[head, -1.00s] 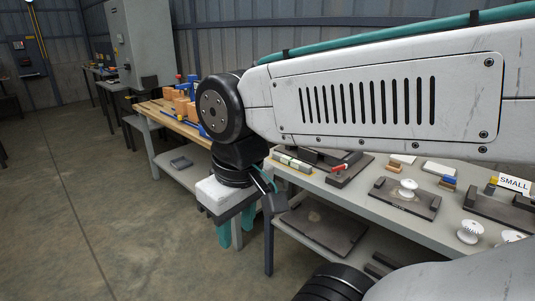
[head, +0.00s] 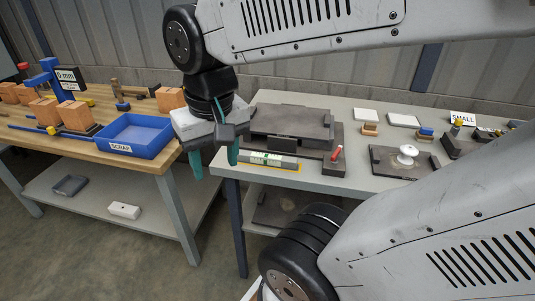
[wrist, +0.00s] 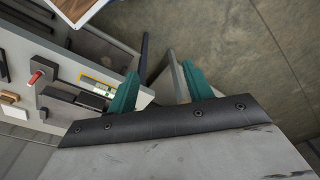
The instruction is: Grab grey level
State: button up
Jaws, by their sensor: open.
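The grey level (head: 287,162) lies flat along the front edge of the grey table, inside a yellow outline, with a green vial on it. It also shows in the wrist view (wrist: 100,87), partly hidden behind the left finger. My gripper (head: 214,158) is open and empty, its teal fingers pointing down. In the head view it is left of the level, over the gap between the two tables. In the wrist view the fingers (wrist: 160,72) are spread over the table edge and floor.
A dark fixture (head: 290,122) stands behind the level, and a block with a red handle (head: 336,156) stands to its right. A blue scrap bin (head: 136,136) sits on the wooden table at left. A white insulator (head: 407,154) is farther right.

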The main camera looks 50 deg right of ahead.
jog(key=w+d+f+m, duration=0.3)
jog(key=w+d+m, duration=0.5)
jog(key=d+m, duration=0.3)
jog(key=m+g, duration=0.1)
jog(key=m, duration=1.5)
send_over(267, 156)
jog(key=f, duration=0.9)
jog(key=shift+w+a+f, duration=0.25)
jog(key=shift+a+f, duration=0.05)
jog(key=shift+a, duration=0.05)
jog(key=shift+m, duration=0.3)
jog(key=f, duration=0.7)
jog(key=shift+s+d+f, duration=0.1)
jog(key=shift+s+d, duration=0.05)
jog(key=shift+d, duration=0.15)
jog(key=shift+f, duration=0.4)
grip_shut()
